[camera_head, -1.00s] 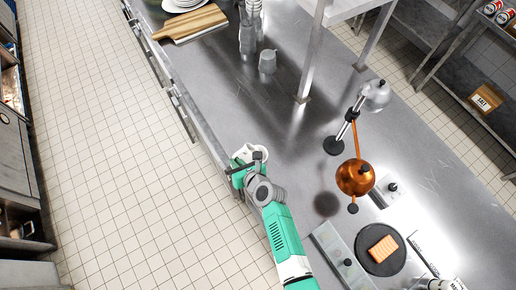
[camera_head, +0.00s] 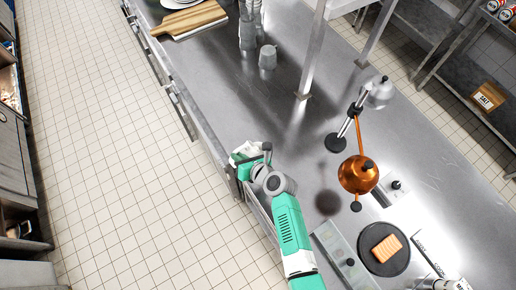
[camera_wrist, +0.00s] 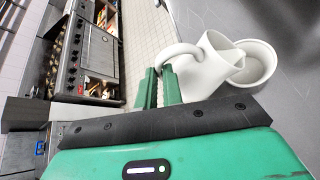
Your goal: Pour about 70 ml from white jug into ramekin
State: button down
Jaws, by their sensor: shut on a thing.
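My gripper (camera_wrist: 160,86) is shut on the handle of the white jug (camera_wrist: 208,72), which shows in the wrist view. The jug is tilted, its spout towards the right, over the near side of the white ramekin (camera_wrist: 265,62). The ramekin is round and stands on the steel counter; the jug hides part of it. I cannot make out any stream or the liquid level in it. In the head view my gripper (camera_head: 252,158) is at the counter's left edge, and only a little white shows beside it; jug and ramekin are hard to tell apart there.
The steel counter (camera_head: 285,120) is clear beyond my gripper. A grey cup (camera_head: 268,58) and a wooden board (camera_head: 190,20) are further back. A dark round plate (camera_head: 376,262) is at lower right.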

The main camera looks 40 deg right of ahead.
jog(key=shift+d+r, duration=0.25)
jog(key=shift+d+r+m+y+b, duration=0.25)
jog(key=shift+r+m+y+b, duration=0.25)
jog(key=shift+m, duration=0.1)
dwell(0.9)
jog(key=shift+s+d+f+m+t+y, duration=0.15)
jog(key=shift+d+f+m+t+y, duration=0.2)
jog(key=shift+d+y, duration=0.2)
dwell(0.5)
jog(key=a+n+h+p, duration=0.1)
jog(key=a, duration=0.1)
jog(key=shift+w+a+n+h+p, duration=0.2)
jog(key=shift+a+n+h+p, duration=0.15)
jog(key=shift+a+p, duration=0.05)
jog(key=shift+a+f+h, duration=0.25)
jog(key=shift+h, duration=0.05)
jog(key=shift+d+f, duration=0.1)
jog(key=shift+d, duration=0.25)
jog(key=shift+a, duration=0.1)
